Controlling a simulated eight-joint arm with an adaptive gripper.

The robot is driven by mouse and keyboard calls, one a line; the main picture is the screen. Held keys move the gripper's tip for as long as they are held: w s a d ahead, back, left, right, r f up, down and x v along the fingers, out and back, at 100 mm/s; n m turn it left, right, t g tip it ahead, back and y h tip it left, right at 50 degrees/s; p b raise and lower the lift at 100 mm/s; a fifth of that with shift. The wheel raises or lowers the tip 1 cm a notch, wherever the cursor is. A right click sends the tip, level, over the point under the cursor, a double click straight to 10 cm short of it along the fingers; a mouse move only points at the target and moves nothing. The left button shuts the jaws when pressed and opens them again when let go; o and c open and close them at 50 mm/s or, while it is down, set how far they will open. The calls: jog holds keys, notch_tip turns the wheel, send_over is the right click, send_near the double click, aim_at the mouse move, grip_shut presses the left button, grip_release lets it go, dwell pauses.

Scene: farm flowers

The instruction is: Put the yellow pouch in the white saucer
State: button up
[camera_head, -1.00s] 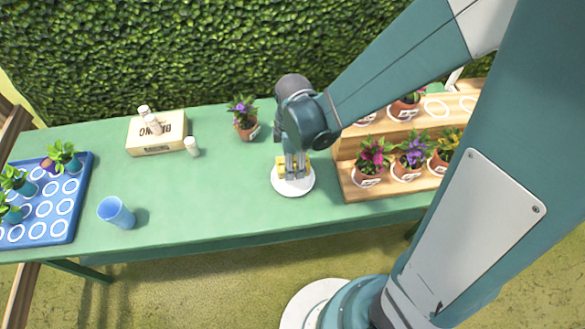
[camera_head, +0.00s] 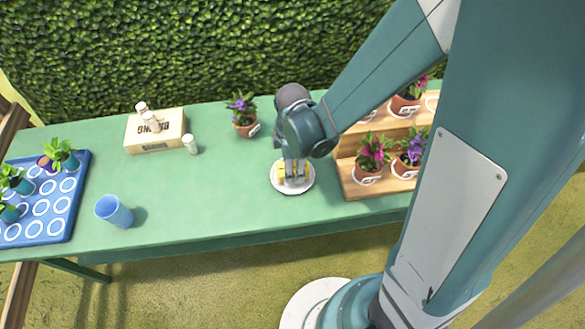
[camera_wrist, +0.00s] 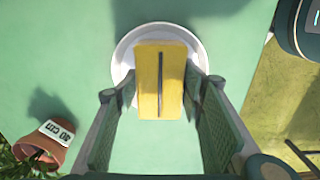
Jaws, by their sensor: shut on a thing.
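The yellow pouch (camera_head: 282,174) is between the fingers of my gripper (camera_head: 295,177), over the white saucer (camera_head: 293,191) on the green table. In the wrist view the pouch (camera_wrist: 149,85) is a yellow rectangle with a dark line down it. My gripper's fingers (camera_wrist: 163,95) are closed on its two sides. The saucer's rim (camera_wrist: 122,50) shows around the pouch's far end and sides. I cannot tell whether the pouch touches the saucer; the fingers partly hide both in the head view.
A potted purple flower (camera_head: 244,116) stands behind the saucer, and a wooden stepped stand (camera_head: 352,187) with potted flowers is close on the right. A cardboard box (camera_head: 155,146), a small white bottle (camera_head: 190,144), a blue cup (camera_head: 114,211) and a blue tray (camera_head: 70,206) are left.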

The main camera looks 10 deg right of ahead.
jog(key=shift+f+b, duration=0.4)
jog(key=o, duration=1)
jog(key=shift+c, duration=0.2)
jog(key=shift+r, duration=0.15)
notch_tip(320, 180, up, 13)
jog(key=p, duration=0.4)
jog(key=shift+f, duration=0.2)
jog(key=shift+r, duration=0.1)
dwell(0.4)
jog(key=s+d+r+m+t, duration=0.3)
jog(key=d+r+m, duration=0.3)
jog(key=r+m, duration=0.3)
jog(key=s+d+r+m+t, duration=0.4)
jog(key=d+r+m, duration=0.3)
jog(key=r+m, duration=0.2)
jog(key=shift+d, duration=0.25)
